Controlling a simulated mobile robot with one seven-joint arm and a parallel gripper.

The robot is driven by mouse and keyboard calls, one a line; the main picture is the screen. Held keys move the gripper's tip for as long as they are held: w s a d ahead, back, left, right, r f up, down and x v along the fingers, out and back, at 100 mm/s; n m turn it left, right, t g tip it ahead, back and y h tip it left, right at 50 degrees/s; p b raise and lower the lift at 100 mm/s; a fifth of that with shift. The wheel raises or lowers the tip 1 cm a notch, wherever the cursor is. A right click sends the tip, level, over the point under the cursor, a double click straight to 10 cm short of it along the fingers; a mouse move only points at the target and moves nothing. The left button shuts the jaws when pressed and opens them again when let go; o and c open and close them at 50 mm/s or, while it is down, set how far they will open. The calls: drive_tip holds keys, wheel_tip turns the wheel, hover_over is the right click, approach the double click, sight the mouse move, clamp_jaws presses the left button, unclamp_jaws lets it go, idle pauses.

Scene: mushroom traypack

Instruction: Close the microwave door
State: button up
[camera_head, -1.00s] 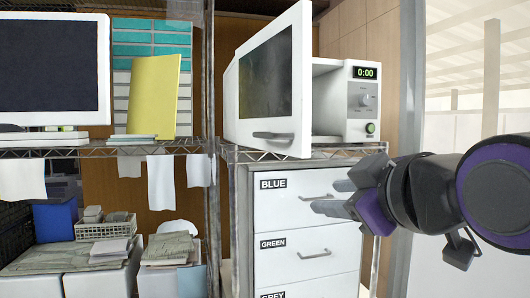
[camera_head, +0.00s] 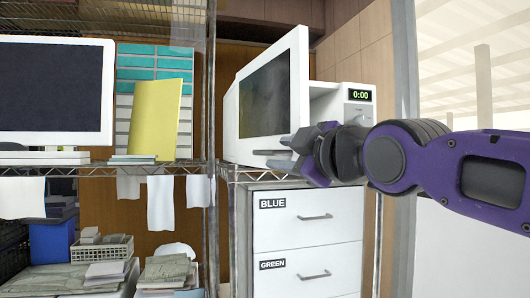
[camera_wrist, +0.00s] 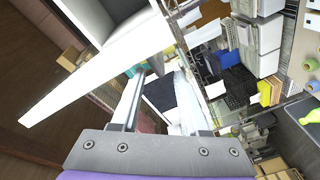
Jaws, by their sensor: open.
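The white microwave (camera_head: 354,118) stands on the rack shelf, its green display reading 0:00. Its white door (camera_head: 303,75), with a dark window, stands open, swung out toward me, with a gap on its right showing the interior. The door's handle (camera_head: 262,152) is low on its face, partly covered by my fingers. My gripper (camera_head: 284,155) is open, in front of the door's lower right part beside the handle; I cannot tell whether they touch. In the wrist view my gripper (camera_wrist: 160,72) shows two spread fingers close to white surfaces; nothing is clearly held.
A white drawer cabinet (camera_head: 305,235) labelled BLUE and GREEN stands below the microwave. A metal rack post (camera_head: 211,110) stands left of it. A monitor (camera_head: 55,95) and a yellow folder (camera_head: 156,120) are on the left shelf. A grey upright frame (camera_head: 403,60) stands at right.

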sight(256, 154)
drive_tip(key=x, duration=0.7)
drive_tip(key=shift+w+a, duration=0.1)
drive_tip(key=shift+w, duration=0.05)
drive_tip(key=shift+c, duration=0.3)
clamp_jaws()
drive_tip(key=shift+f, duration=0.15)
